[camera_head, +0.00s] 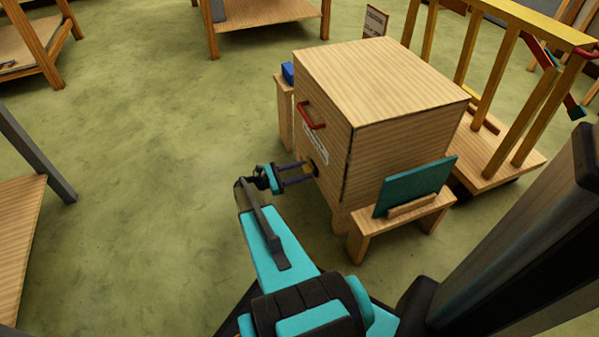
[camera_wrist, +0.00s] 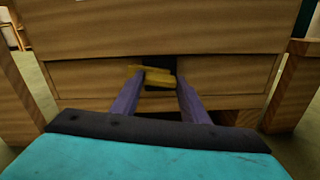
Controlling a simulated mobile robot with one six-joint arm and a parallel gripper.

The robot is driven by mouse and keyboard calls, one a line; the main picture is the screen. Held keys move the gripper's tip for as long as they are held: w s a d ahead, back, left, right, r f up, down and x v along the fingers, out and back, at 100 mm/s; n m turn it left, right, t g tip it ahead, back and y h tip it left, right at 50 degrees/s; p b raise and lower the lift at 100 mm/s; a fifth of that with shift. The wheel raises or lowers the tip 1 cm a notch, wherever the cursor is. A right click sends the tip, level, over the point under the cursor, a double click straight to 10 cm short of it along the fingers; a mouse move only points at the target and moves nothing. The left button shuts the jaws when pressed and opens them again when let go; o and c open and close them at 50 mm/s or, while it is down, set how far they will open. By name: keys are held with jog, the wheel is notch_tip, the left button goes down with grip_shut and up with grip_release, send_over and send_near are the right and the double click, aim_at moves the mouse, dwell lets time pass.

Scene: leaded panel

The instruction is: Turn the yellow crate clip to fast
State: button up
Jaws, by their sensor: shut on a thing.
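The yellow crate clip (camera_wrist: 153,76) shows in the wrist view on the front of the wooden crate, over a dark patch at a seam between boards. It appears slightly tilted. My gripper (camera_wrist: 156,84) reaches the crate front, with its two purple fingers on either side of the clip and shut on it. In the head view my gripper (camera_head: 311,172) meets the left-facing side of the crate (camera_head: 385,85), low down beside a dark spot. The clip is too small to make out clearly there.
A red handle (camera_head: 311,116) and a pale label (camera_head: 315,143) are on the same crate face. A teal panel (camera_head: 415,187) stands on a low wooden stand at the right. A wooden cart (camera_head: 500,165) stands behind.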

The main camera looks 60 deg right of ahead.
jog(key=shift+w+d+m+b, duration=0.1)
jog(key=shift+m+b, duration=0.6)
jog(key=shift+m, duration=3.25)
jog(key=shift+d+m+b, duration=0.1)
jog(key=shift+m+b, duration=0.55)
jog(key=shift+m, duration=3.3)
jog(key=o, duration=1.1)
jog(key=shift+a, duration=0.1)
jog(key=shift+c, duration=0.2)
jog(key=shift+a, duration=0.15)
